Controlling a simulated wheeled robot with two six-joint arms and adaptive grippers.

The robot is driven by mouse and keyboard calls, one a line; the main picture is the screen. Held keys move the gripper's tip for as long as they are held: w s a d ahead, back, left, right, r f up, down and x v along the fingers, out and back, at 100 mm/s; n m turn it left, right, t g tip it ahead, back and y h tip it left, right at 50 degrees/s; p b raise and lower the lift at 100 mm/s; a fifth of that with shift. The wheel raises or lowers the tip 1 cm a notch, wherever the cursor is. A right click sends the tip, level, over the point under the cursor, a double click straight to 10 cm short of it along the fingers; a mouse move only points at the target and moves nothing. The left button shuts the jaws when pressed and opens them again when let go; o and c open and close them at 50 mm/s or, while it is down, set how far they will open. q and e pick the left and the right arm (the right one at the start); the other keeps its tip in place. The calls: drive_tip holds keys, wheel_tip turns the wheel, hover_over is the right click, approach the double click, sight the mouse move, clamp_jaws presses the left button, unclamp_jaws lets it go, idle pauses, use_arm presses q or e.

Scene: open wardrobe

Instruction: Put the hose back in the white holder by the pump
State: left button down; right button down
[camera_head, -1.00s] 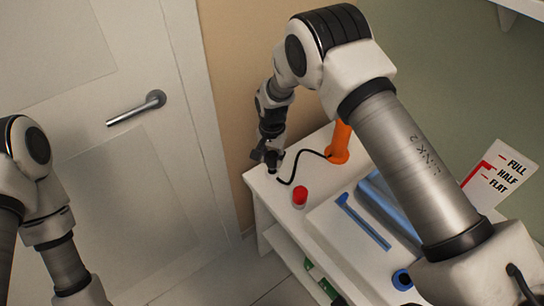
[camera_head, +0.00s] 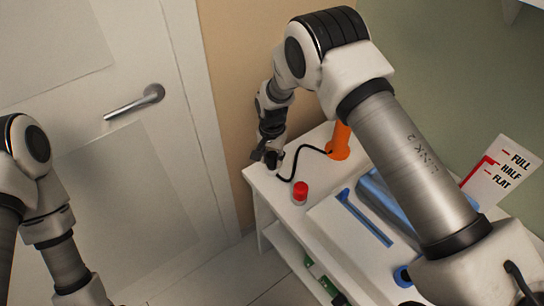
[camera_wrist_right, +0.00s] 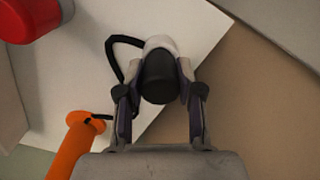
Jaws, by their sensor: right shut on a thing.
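The orange pump (camera_head: 340,141) stands upright at the back of the white cabinet top. Its black hose (camera_head: 296,167) curves from it to the cabinet's left corner. My right gripper (camera_head: 269,157) is low over that corner. In the right wrist view, my right gripper (camera_wrist_right: 160,82) is shut on the black hose end (camera_wrist_right: 160,78). A pale rounded piece (camera_wrist_right: 160,44) shows right behind the hose end. It looks like the white holder, but I cannot tell how far the end sits in it. My left arm shows at the left edge of the head view; its gripper is out of view.
A white container with a red cap (camera_head: 301,188) stands close to the hose. A blue tool (camera_head: 364,219) lies in a tray on the cabinet top. A FULL/HALF/FLAT card (camera_head: 502,172) stands behind. A door with a handle (camera_head: 134,102) is at the left.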

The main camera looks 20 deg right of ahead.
sight(272, 155)
drive_tip(key=shift+f, duration=0.4)
drive_tip(key=c, duration=0.7)
unclamp_jaws()
wheel_tip(272, 155, up, 12)
drive_tip(key=shift+f, duration=0.1)
